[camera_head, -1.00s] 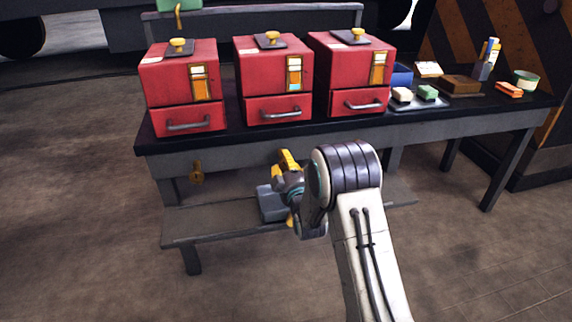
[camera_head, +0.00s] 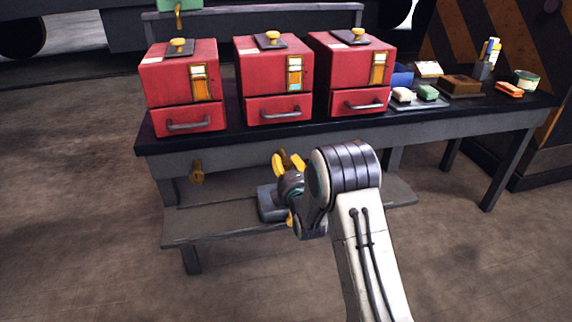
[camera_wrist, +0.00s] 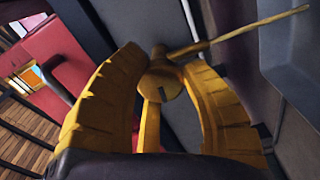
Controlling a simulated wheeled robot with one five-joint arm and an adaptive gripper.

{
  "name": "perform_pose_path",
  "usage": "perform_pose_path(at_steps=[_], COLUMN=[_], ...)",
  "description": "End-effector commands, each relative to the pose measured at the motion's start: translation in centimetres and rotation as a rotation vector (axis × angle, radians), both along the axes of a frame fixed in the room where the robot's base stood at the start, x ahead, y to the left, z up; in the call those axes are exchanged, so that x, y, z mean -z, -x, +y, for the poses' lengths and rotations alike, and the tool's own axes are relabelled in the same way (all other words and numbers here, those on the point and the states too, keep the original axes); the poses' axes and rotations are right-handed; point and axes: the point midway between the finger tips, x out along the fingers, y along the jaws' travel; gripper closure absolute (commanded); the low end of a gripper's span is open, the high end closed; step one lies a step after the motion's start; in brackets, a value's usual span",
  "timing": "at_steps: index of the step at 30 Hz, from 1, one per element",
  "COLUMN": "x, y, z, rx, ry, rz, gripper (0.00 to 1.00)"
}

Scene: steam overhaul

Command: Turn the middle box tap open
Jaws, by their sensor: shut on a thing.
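The middle red box (camera_head: 272,80) stands on the bench between two similar red boxes. Below it, at the bench's front edge, my gripper (camera_head: 288,160) has its yellow fingers pointing up and away. In the wrist view my gripper (camera_wrist: 160,62) is shut on the brass tap (camera_wrist: 158,84), one finger on each side of its round body. The tap's thin lever (camera_wrist: 255,33) sticks out past the fingers toward the upper right. In the head view my gripper hides this tap.
Another brass tap (camera_head: 197,172) hangs below the left red box (camera_head: 180,85). The right red box (camera_head: 350,75) stands nearby. A grey block (camera_head: 270,204) rests on the lower shelf (camera_head: 210,228) behind my wrist. Small goods crowd the bench's right end.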

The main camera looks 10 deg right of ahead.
Motion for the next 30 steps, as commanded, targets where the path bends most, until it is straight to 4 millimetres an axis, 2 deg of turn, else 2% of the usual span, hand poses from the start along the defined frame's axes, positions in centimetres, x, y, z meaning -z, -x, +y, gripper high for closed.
perform_pose_path(at_steps=[1,10,27,28,30], x=[-0.54,-0.4,-0.24,-0.23,-0.2], y=[-0.12,-0.11,-0.07,-0.07,-0.06], z=[0.5,0.51,0.5,0.5,0.51], rx=[-0.008,-0.007,-0.008,-0.008,-0.008], ry=[0.027,0.14,0.168,0.168,0.168], rz=[-0.014,-0.014,-0.009,-0.009,-0.008], gripper=[0.93,0.93,0.94,0.6,0.54])
